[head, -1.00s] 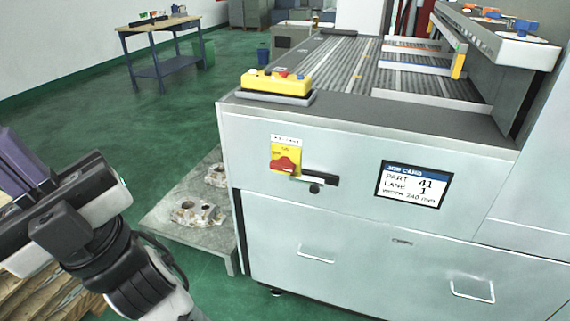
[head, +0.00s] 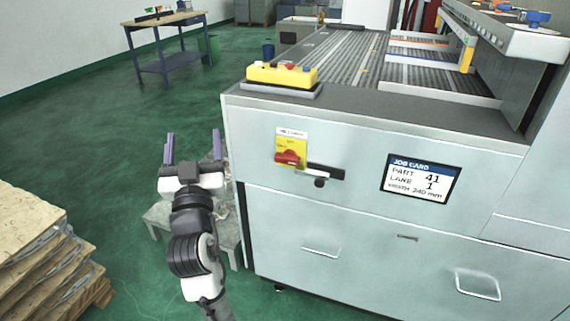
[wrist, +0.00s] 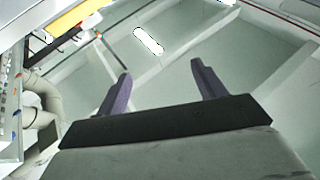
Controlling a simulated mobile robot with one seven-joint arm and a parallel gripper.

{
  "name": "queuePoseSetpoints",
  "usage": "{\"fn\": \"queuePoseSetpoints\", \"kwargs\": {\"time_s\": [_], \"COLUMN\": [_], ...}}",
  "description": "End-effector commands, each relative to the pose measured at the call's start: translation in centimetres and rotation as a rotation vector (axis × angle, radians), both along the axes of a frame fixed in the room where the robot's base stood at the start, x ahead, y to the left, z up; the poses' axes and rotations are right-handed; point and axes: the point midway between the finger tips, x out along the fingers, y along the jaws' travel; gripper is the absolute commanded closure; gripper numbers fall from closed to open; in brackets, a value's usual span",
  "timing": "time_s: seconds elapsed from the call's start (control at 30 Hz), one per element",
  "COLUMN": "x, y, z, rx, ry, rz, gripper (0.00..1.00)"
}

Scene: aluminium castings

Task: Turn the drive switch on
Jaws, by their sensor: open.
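The drive switch (head: 290,157) is a red rotary knob on a yellow plate, on the left of the machine's pale front panel. A small white label sits above the plate, its text too small to read. The knob looks roughly level. My gripper (head: 193,140) is left of the switch in the head view, apart from it, with two purple fingers pointing up. The fingers are spread and empty; they also show in the wrist view (wrist: 160,85). The switch cannot be made out in the wrist view.
A black latch handle (head: 322,172) juts out right of the switch. A job card screen (head: 422,178) is further right. A yellow button box (head: 282,76) sits on the machine's top corner. Stacked pallets or boards (head: 35,245) stand at left. Green floor beyond is open.

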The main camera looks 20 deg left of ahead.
Motion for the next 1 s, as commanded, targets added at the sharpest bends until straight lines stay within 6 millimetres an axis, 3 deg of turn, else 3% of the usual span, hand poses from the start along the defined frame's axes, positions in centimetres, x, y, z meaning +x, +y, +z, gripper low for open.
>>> {"fn": "queuePoseSetpoints", "kwargs": {"time_s": [0.03, 0.1, 0.2, 0.3, 0.57, 1.0], "x": [2.6, 5.3, 7.3, 8.0, 10.5, 19.4], "y": [-1.5, -4.2, -7.6, -9.8, -10.8, -11.1], "z": [-4.1, -8.5, -13.2, -15.6, -16.1, -16.0], "rx": [-0.038, -0.071, -0.094, -0.102, -0.102, -0.102], "ry": [0.11, 0.238, 0.362, 0.428, 0.451, 0.45], "rz": [-0.097, -0.23, -0.383, -0.474, -0.511, -0.506], "gripper": [0.24, 0.15, 0.13, 0.13, 0.13, 0.13]}}
